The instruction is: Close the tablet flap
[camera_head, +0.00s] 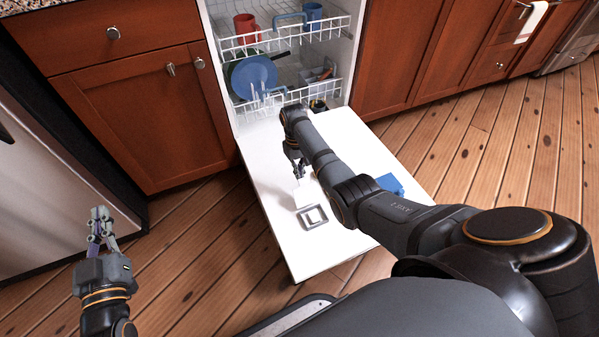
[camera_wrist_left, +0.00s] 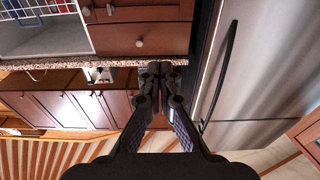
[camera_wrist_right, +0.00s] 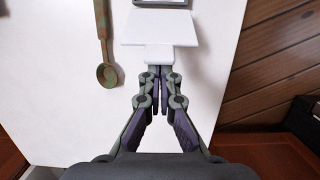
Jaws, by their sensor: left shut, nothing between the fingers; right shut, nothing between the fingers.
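The tablet flap (camera_wrist_right: 160,30) is a white plate with a small tab, swung open beside its grey-framed compartment (camera_head: 313,217) on the inside of the lowered white dishwasher door (camera_head: 275,190). In the head view, the flap (camera_head: 304,190) is partly hard to tell from the white door. My right gripper (camera_head: 299,172) is shut and empty; in the right wrist view its fingertips (camera_wrist_right: 160,75) are right at the tab, and whether they touch it I cannot tell. My left gripper (camera_head: 99,213) is shut and empty, off to the left, away from the door.
Dishwasher racks with a red mug (camera_head: 247,27), a blue mug (camera_head: 312,15) and a blue plate (camera_head: 254,77) stand behind the door. A mottled spoon (camera_wrist_right: 107,75) and a blue object (camera_head: 390,183) lie on the door. Wooden cabinets (camera_head: 140,120) flank it.

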